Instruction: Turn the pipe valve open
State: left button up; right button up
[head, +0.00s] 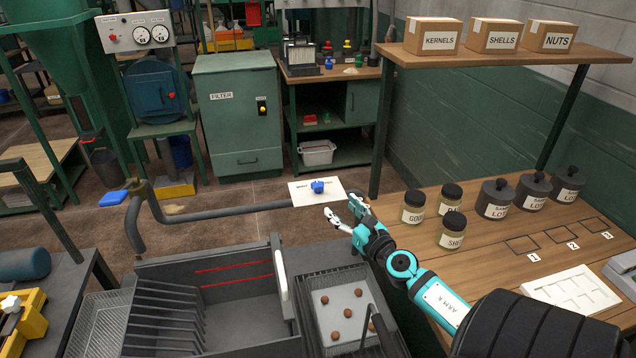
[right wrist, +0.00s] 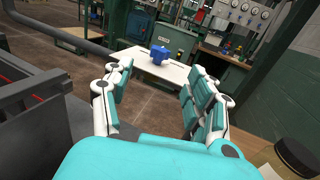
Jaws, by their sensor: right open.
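A small blue valve (head: 318,186) sits at a white plate (head: 300,198) at the end of the grey pipe (head: 240,210), in the middle of the head view. My right gripper (head: 342,206) is open and empty, just right of and nearer than the valve, apart from it. In the right wrist view the blue valve (right wrist: 159,55) shows beyond and between the spread fingers (right wrist: 160,80), with the white plate (right wrist: 140,62) around it. The valve's far side is hidden. My left gripper is not in view.
A wooden bench (head: 480,255) with several jars (head: 413,206) lies to the right, close to my right arm. A dark metal bin (head: 240,270) and a tray of brown balls (head: 340,300) stand below the pipe. A green filter cabinet (head: 238,120) is behind, with open floor before it.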

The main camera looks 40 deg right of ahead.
aim_at(321, 188)
jog(key=w+d, duration=0.1)
jog(key=w, duration=0.7)
jog(key=w+d, duration=0.1)
jog(key=w, duration=0.3)
jog(key=shift+w+d+f, duration=0.15)
jog(key=shift+d, duration=0.15)
